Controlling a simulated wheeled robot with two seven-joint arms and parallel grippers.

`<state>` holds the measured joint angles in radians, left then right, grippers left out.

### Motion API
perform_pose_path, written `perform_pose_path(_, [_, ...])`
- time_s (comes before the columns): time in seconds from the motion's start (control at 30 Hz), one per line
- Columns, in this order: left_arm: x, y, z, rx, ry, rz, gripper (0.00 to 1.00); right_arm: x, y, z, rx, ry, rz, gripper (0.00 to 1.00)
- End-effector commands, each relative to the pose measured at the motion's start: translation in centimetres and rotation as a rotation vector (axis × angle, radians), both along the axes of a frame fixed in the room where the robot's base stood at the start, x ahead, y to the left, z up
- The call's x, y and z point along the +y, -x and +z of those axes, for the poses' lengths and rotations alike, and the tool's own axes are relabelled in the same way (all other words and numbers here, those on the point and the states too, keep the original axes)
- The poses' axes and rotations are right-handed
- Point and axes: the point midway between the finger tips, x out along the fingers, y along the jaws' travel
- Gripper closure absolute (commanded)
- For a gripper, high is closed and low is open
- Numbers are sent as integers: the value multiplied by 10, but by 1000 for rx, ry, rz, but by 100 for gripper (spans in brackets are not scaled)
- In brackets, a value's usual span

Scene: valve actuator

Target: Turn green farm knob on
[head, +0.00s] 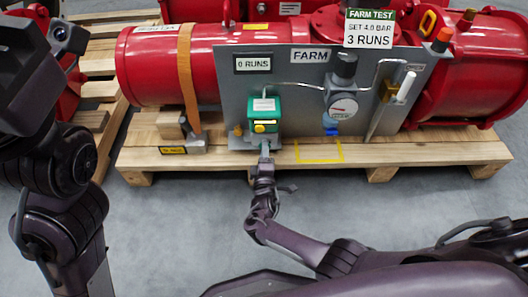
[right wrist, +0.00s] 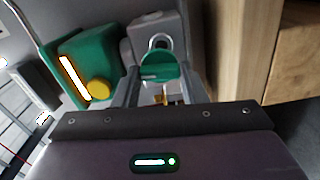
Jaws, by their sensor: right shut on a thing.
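The green knob (right wrist: 158,68) shows in the right wrist view, between the two fingers of my right gripper (right wrist: 160,88). The fingers are shut on it. In the head view the right gripper (head: 265,152) reaches in from below, at the underside of the green box with a yellow button (head: 264,122) on the grey panel, and hides the knob. The green box (right wrist: 90,75) also shows in the right wrist view, left of the knob. My left arm stands at the left of the head view; its fingertips do not show.
The grey FARM panel (head: 225,110) carries a 0 RUNS sign (head: 253,64), a round gauge (head: 343,107) and a white-handled lever (head: 405,88). Red actuator cylinders (head: 150,70) lie behind it on a wooden pallet (head: 400,153). A yellow outlined square (head: 318,160) is on the pallet.

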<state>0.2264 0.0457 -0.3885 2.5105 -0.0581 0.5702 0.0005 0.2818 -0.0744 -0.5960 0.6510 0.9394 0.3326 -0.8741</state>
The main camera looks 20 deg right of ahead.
Motion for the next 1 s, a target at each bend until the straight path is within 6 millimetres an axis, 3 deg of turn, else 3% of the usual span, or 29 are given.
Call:
perform_pose_path(0.7, [2, -3, -2, 11, 1, 8, 64, 1, -2, 1, 20, 74, 2, 85])
perform_pose_path(0.73, [2, -3, -2, 11, 1, 8, 64, 1, -2, 1, 20, 74, 2, 61])
perform_pose_path(0.9, [2, -3, -1, 7, 0, 8, 64, 1, -1, 1, 20, 74, 2, 40])
perform_pose_path(1.0, [1, -2, -1, 6, 1, 7, 64, 1, -1, 0, 21, 75, 1, 40])
